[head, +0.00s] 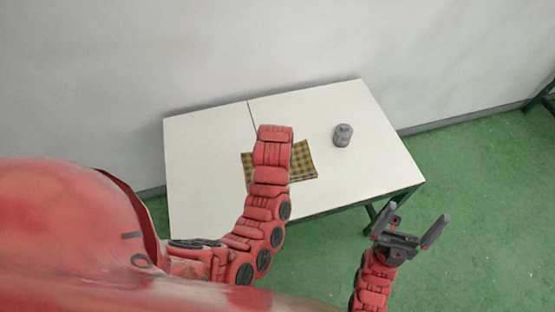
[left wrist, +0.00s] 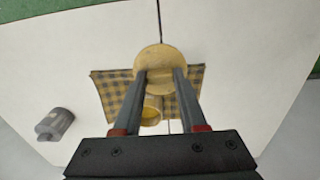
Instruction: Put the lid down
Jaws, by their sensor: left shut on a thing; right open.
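In the left wrist view my left gripper (left wrist: 160,78) is shut on the lid (left wrist: 157,57), a round, pale wooden disc between its fingertips. The lid is over the checkered cloth (left wrist: 109,92); how high it is above the cloth is hard to tell. A small round yellow vessel (left wrist: 151,113) shows between the fingers, partly hidden by them. In the head view my left arm hides the left gripper, the lid and the vessel. My right gripper (head: 414,226) is open and empty, off the table's front right side.
The yellow and dark checkered cloth (head: 304,167) lies on the white table (head: 205,165). A grey canister (head: 342,135) stands to its right in the head view, and it also shows in the left wrist view (left wrist: 55,124). The table's left part and back right are clear.

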